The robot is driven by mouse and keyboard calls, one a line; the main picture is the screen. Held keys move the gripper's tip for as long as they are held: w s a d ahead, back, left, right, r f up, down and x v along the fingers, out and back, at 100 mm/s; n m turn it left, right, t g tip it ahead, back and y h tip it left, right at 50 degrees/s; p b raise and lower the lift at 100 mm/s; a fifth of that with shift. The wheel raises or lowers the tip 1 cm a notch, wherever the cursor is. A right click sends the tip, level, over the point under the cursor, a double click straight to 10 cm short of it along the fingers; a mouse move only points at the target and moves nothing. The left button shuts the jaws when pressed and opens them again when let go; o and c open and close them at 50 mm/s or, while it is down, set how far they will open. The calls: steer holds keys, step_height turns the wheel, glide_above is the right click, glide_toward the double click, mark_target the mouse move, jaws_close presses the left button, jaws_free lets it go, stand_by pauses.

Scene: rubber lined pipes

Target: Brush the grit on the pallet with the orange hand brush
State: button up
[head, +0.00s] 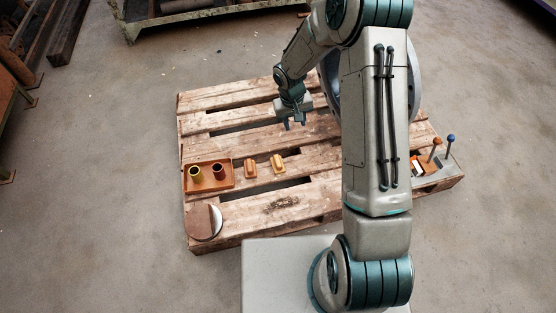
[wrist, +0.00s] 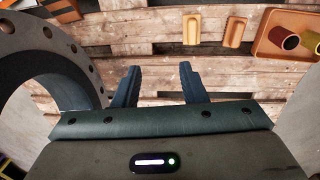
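My gripper (head: 293,122) hangs above the middle of the pallet (head: 225,120). In the wrist view its two dark blue fingers (wrist: 160,85) are apart with nothing between them. An orange item with a white part (head: 421,166) is at the pallet's right end, partly behind my arm; I cannot tell if it is the hand brush. Two small orange-tan oblong pieces, a left one (head: 251,167) and a right one (head: 278,163), lie nearer the front than my gripper. A dark speckled patch (head: 286,202), perhaps the grit, is on a front plank.
An orange tray (head: 208,188) holds a yellow cup (head: 196,174) and a dark red cup (head: 219,172). A brown and white disc (head: 204,222) lies at the front left corner. A large grey flanged ring (wrist: 50,60) stands beside my gripper. Knobbed rods (head: 436,148) stand at the right.

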steer(key=y, duration=0.1)
glide_toward(278, 160)
step_height(278, 160, down, 9)
steer(key=b, duration=0.6)
steer(key=shift+w+f, duration=0.15)
steer(key=shift+f, duration=0.05)
steer(key=shift+c, duration=0.4)
steer(key=shift+r, duration=0.1)
jaws_close()
step_height(278, 160, up, 8)
steer(key=p, duration=0.5)
steer(key=shift+d, duration=0.1)
